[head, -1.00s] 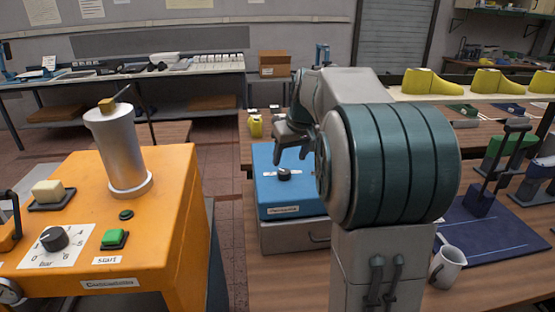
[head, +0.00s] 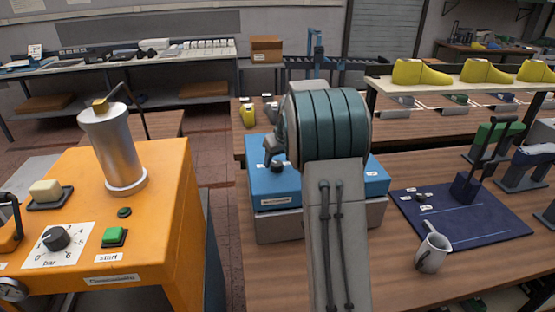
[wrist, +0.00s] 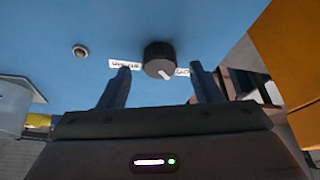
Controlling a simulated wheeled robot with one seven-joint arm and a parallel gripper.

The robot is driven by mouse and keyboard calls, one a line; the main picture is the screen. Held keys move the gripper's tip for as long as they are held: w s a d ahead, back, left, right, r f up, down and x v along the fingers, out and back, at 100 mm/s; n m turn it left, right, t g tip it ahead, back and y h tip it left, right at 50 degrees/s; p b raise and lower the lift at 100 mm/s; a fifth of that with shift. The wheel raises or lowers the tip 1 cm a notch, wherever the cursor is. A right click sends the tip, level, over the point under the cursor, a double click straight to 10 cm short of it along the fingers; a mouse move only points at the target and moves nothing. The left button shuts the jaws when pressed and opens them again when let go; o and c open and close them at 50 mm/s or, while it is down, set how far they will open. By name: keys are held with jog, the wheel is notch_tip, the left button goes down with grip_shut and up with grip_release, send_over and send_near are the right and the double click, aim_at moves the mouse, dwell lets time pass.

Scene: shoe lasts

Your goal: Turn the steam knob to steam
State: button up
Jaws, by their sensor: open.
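The steam knob is a round black knob (wrist: 159,57) with a white pointer mark, on top of a blue box (head: 262,185). In the wrist view its pointer slants down and right, toward the right label (wrist: 182,71), which a finger partly covers. Another white label (wrist: 124,64) lies left of the knob. My gripper (wrist: 163,84) is open, its fingers apart on either side of and short of the knob in the picture; I cannot tell their height above it. In the head view my arm hides most of the gripper (head: 272,152).
A small round metal button (wrist: 80,51) sits on the blue box. An orange machine (head: 170,220) with its own dial stands left.

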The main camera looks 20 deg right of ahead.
jog(key=shift+x, duration=1.05)
jog(key=c, duration=1)
